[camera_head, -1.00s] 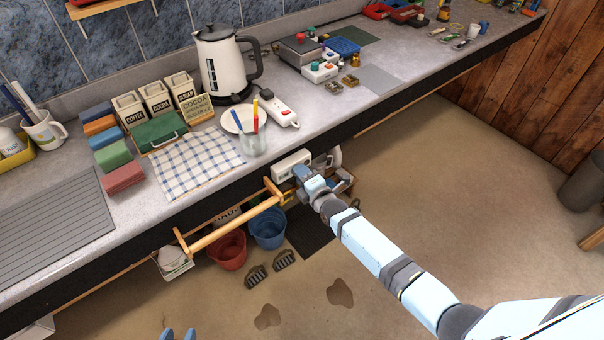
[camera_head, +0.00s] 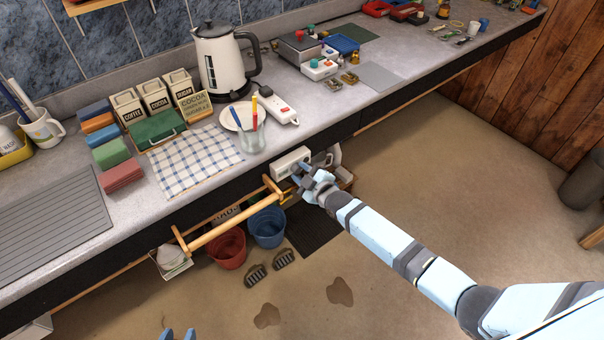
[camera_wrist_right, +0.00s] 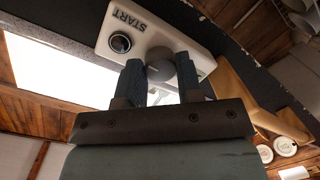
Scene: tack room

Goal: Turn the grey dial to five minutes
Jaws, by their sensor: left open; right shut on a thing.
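The white timer box (camera_head: 290,162) is fixed at the front edge under the worktop. In the right wrist view the box (camera_wrist_right: 185,42) carries the word START, a round dark button (camera_wrist_right: 120,42) and the grey dial (camera_wrist_right: 160,66). My right gripper (camera_wrist_right: 159,70) has one finger on each side of the dial and is shut on it. The dial's pointer and scale are hidden or too small to read. In the head view my right gripper (camera_head: 302,175) is at the box and covers the dial. My left gripper (camera_head: 178,335) is open and empty at the bottom edge.
A wooden rail (camera_head: 235,222) sticks out left of the box. A red bucket (camera_head: 228,248) and a blue bucket (camera_head: 267,227) stand below.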

